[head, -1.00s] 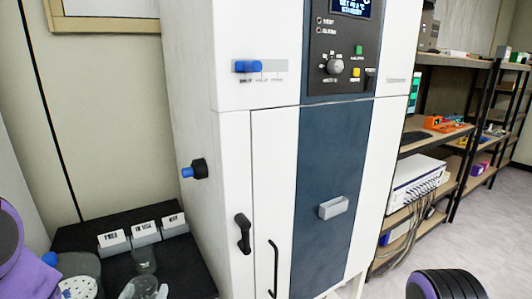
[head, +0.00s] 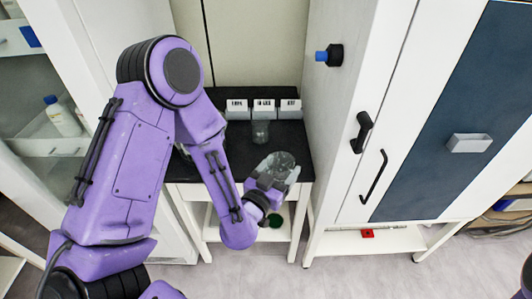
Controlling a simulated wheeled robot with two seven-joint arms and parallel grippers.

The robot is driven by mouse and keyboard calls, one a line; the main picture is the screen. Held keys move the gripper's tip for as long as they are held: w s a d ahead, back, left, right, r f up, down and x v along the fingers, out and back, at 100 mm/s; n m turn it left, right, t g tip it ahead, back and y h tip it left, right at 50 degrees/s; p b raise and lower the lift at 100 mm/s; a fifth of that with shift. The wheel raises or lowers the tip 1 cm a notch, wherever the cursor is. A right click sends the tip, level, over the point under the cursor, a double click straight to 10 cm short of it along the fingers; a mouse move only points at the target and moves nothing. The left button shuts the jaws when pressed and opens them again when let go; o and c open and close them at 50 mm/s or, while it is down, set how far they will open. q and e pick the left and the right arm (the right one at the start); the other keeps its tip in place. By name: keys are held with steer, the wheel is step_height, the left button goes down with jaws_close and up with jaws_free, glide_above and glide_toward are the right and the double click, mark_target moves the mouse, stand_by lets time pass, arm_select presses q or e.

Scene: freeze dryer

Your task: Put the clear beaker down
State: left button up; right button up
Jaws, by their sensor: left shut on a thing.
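My left gripper (head: 268,190) is shut on the clear beaker (head: 280,164). The beaker is above the front right part of the black-topped table (head: 228,158), next to the freeze dryer. I cannot tell whether its base touches the table top. My wrist hides part of the gripper's fingers. Another clear glass vessel (head: 260,133) stands behind it on the table, in front of the middle label holder. My right gripper is not in view.
Three white label holders (head: 263,110) stand in a row at the back of the table. The white freeze dryer (head: 340,110) with a black handle (head: 361,132) closes off the right side. A glass-fronted cabinet (head: 48,85) with a bottle (head: 62,116) is at left.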

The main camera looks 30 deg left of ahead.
arm_select(q)
steer(key=s+a+r+n+y, duration=0.1)
steer(key=a+r+n+y, duration=0.1)
steer(key=a, duration=1)
steer(key=shift+s+a+r+y, duration=0.25)
steer(key=shift+s+r+y, duration=0.1)
steer(key=shift+y, duration=0.15)
